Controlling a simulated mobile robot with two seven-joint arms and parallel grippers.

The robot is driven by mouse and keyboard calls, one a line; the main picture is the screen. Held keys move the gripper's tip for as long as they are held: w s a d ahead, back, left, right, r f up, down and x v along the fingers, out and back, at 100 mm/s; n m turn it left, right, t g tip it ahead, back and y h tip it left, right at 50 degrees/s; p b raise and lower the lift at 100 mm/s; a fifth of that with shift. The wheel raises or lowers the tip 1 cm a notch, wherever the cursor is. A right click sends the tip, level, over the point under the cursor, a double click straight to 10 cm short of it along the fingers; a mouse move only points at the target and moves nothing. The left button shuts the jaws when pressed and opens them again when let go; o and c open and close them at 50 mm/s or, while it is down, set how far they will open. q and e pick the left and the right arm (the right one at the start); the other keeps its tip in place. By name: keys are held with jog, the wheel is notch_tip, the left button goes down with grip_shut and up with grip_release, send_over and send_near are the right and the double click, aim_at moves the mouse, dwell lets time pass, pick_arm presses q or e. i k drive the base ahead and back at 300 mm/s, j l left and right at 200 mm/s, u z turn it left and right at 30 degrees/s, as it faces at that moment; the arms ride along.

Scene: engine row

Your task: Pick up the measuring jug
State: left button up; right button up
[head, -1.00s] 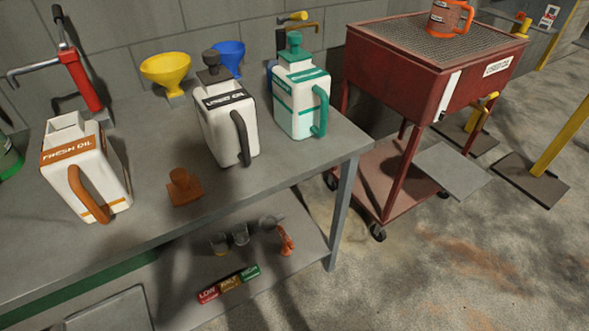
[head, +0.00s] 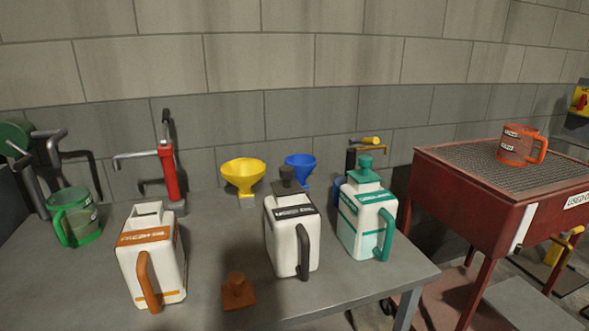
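Two jugs with handles are in the head view. A translucent green jug (head: 73,217) stands upright at the left end of the grey bench, with its handle toward me. An orange jug (head: 515,146) with a dark label stands on the mesh top of the red cart at the right, its handle to the right. I cannot tell from the pictures which is the measuring jug. Neither of my grippers is in view.
The red cart (head: 465,197) stands right.

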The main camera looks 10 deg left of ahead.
aim_at(72, 212)
jog(key=u, duration=1.85)
